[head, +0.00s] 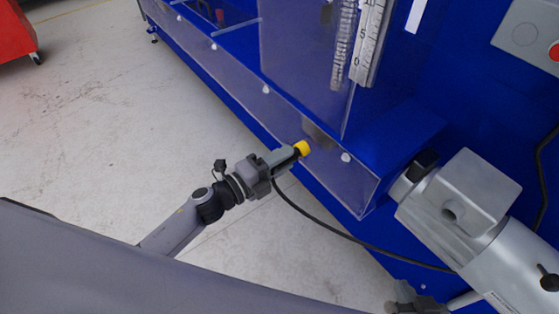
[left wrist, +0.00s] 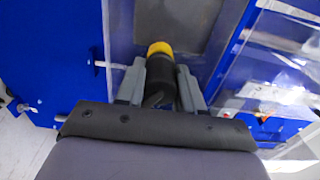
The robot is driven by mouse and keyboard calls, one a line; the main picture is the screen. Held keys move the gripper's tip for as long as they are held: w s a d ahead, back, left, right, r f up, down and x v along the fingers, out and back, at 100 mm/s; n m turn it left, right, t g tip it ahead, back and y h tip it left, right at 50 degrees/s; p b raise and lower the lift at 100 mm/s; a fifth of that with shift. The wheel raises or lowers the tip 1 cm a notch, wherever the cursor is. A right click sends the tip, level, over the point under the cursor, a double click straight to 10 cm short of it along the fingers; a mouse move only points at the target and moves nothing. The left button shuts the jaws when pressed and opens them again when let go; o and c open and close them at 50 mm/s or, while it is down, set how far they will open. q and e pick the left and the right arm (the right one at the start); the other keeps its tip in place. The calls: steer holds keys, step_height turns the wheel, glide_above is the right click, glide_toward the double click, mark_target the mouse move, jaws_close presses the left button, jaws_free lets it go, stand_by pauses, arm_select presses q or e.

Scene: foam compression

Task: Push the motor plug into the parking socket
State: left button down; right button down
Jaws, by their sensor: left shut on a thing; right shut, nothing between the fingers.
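My left gripper (head: 288,157) is shut on the motor plug, a black cylinder with a yellow end (head: 303,148). In the left wrist view the black plug body (left wrist: 159,76) sits between the two grey fingers of the left gripper (left wrist: 160,82), with its yellow end pointing away. The yellow end is in front of a grey plate (left wrist: 182,22) behind the clear panel. I cannot tell whether it touches anything. The parking socket cannot be made out. What appears to be my right gripper (head: 414,299) is at the bottom edge, partly cut off, shut and empty.
A black cable (head: 345,238) runs from the plug to the silver motor housing (head: 455,205) at right. A clear guard panel (head: 255,95) lines the blue machine (head: 400,135). Open floor (head: 110,110) lies at left, with a red cabinet (head: 14,35) in the far corner.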

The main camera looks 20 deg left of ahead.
arm_select(q)
steer(key=shift+w+d, duration=0.35)
steer(key=shift+w, duration=0.15)
steer(key=c, duration=0.6)
jaws_free()
steer(key=shift+c, duration=0.2)
steer(key=shift+s+a, duration=0.1)
steer(key=shift+s, duration=0.05)
steer(key=v, duration=0.5)
steer(key=shift+s+a+p, duration=0.2)
steer(key=shift+s+p, duration=0.05)
steer(key=shift+p, duration=0.15)
stand_by(0.4)
steer(key=v, duration=0.7)
